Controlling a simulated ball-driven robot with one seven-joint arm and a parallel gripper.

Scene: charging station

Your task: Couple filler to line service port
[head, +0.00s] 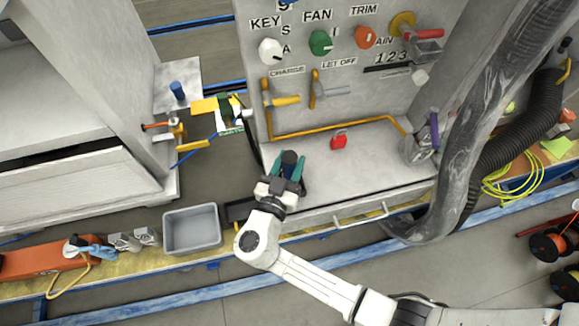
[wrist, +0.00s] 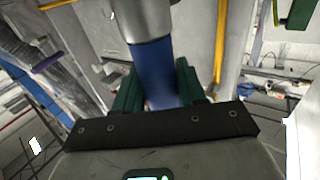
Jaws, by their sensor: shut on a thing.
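My gripper (head: 287,170) is in front of the grey panel's shelf, its teal fingers closed around a dark cylindrical thing, likely the filler (head: 289,158). In the wrist view, the fingers of my gripper (wrist: 156,84) flank the filler's blue grip (wrist: 152,62), with a silver metal body (wrist: 142,18) beyond it. I cannot tell which fitting is the line service port. A brass fitting with an orange handle (head: 157,126) and a blue-capped post (head: 178,90) stand on the left, apart from the filler.
A red padlock-like thing (head: 339,139) sits on the shelf (head: 370,165). A yellow pipe (head: 330,127) runs along the panel (head: 340,90). A grey bin (head: 192,230) stands at lower left. A thick grey hose (head: 470,110) hangs on the right.

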